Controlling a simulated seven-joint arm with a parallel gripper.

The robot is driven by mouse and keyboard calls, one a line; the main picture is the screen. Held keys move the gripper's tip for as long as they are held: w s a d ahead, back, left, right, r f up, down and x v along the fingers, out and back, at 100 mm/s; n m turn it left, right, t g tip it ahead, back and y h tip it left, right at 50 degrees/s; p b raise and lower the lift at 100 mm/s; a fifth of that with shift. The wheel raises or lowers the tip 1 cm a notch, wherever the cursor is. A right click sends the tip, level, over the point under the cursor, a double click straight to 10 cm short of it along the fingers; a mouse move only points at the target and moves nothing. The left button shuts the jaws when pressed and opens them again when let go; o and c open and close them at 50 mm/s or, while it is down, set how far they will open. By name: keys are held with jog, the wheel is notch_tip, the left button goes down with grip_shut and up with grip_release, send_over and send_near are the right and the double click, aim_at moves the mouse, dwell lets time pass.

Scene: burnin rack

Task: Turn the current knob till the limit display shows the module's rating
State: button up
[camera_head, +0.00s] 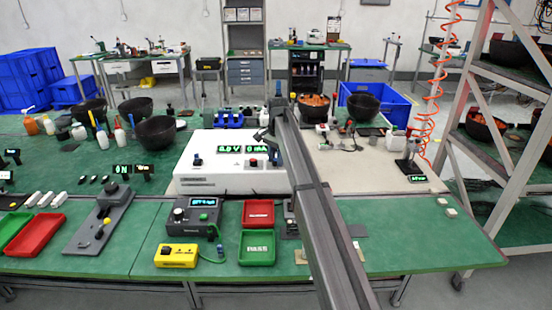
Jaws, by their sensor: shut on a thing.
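The white power unit (222,178) stands on the bench at mid-picture. Its green-lit display (240,149) seems to read 0.0 V and 0 mA, though the digits are small. My gripper (270,158) is at the right part of this unit, just right of a red-topped button (253,163). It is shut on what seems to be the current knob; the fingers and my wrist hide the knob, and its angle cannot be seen. A dark knob or switch (197,161) sits at the unit's left. No module rating is readable here.
A dark meter box (193,216) with a blue-lit screen, a yellow box (176,256), a red tray (258,213) and a green tray (257,248) stand in front. A small green display (417,178) is at the right. The bench's right front is mostly clear.

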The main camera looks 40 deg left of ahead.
jog(key=n, duration=0.4)
jog(key=shift+w, duration=0.1)
jog(key=shift+n, duration=2.1)
jog(key=o, duration=1)
jog(key=shift+o, duration=0.2)
jog(key=shift+r, duration=0.1)
notch_tip(320, 180, up, 14)
jog(key=shift+w+d, duration=0.25)
jog(key=shift+f, duration=0.2)
